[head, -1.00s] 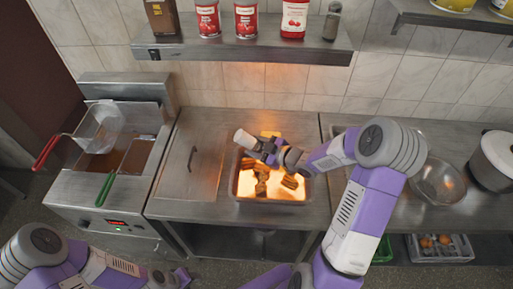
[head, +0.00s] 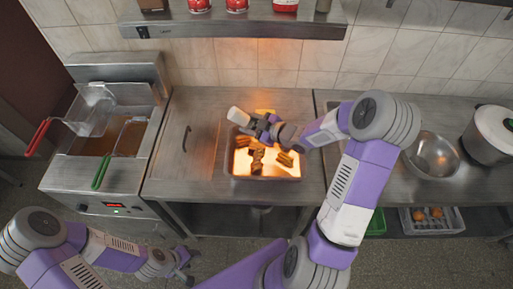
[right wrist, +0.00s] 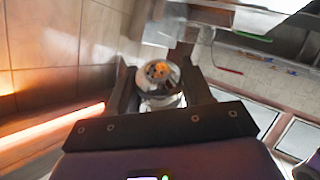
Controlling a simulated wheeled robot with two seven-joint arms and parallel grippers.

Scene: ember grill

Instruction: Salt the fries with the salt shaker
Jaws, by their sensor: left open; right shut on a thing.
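My right gripper (head: 262,126) is above the back part of the metal tray (head: 262,178) of fries (head: 257,158) and is shut on the salt shaker (head: 237,116). The shaker is pale and tilted, pointing to the left and back, over the tray's back left corner. In the right wrist view the shaker (right wrist: 160,75) sits between the fingers and shows a round end with dark spots. The fries lie in brown clumps under a warm light, partly hidden by my right arm. I cannot see salt falling. My left gripper (head: 186,269) is open and empty, low in front of the counter.
A fryer (head: 110,130) with baskets with red and green handles stands left of the counter. A metal bowl (head: 432,155) and a pot (head: 492,133) stand at the right.

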